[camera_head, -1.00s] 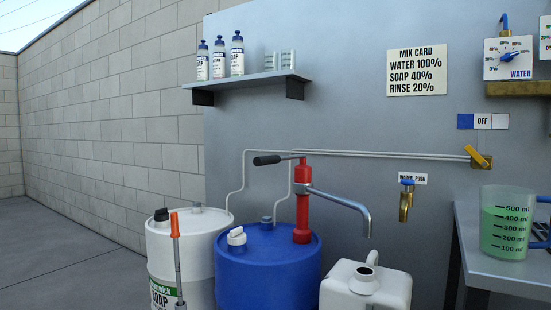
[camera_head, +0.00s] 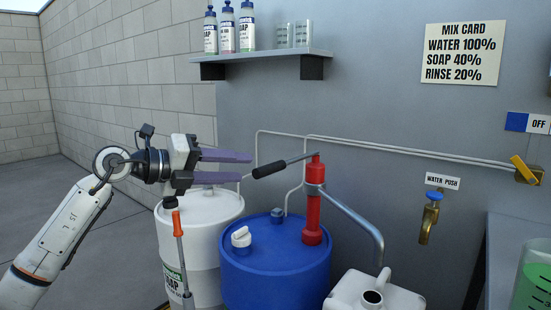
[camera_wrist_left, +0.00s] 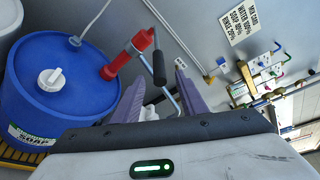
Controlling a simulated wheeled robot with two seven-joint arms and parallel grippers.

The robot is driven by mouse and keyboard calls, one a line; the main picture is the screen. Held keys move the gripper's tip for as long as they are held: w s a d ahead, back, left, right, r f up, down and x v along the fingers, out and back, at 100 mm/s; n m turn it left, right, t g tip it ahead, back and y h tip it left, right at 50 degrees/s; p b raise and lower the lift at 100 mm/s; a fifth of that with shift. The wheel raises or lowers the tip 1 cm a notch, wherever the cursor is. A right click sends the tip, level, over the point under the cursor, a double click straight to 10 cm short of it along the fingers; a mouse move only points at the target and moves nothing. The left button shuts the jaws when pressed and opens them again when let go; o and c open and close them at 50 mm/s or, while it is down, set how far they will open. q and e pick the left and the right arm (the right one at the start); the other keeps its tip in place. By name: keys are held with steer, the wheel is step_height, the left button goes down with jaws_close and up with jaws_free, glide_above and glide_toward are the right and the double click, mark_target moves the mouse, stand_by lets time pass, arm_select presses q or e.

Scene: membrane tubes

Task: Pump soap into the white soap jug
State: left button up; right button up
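A red hand pump (camera_head: 313,205) stands on the blue drum (camera_head: 262,285). Its lever has a black grip (camera_head: 270,170) pointing left. A grey spout (camera_head: 352,213) curves down to the right, its end just above the open neck of the white jug (camera_head: 345,293). My left gripper (camera_head: 248,168) is open and empty, its purple fingers pointing right at the black grip. In the left wrist view, the grip (camera_wrist_left: 158,68) appears between and beyond the fingertips; I cannot tell whether they touch. My right gripper is not in view.
A white soap drum (camera_head: 205,220) with an orange-handled tool (camera_head: 178,230) in front stands left. A brass tap (camera_head: 430,218) is on the wall. A bottle shelf (camera_head: 262,56) is above. A bench with a green-filled measuring jug (camera_head: 535,285) is right.

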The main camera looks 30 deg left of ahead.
mark_target(270, 169)
arm_select(q)
steer(key=p+x, duration=0.1)
steer(key=x, duration=0.9)
steer(key=shift+w+a, duration=0.1)
jaws_close()
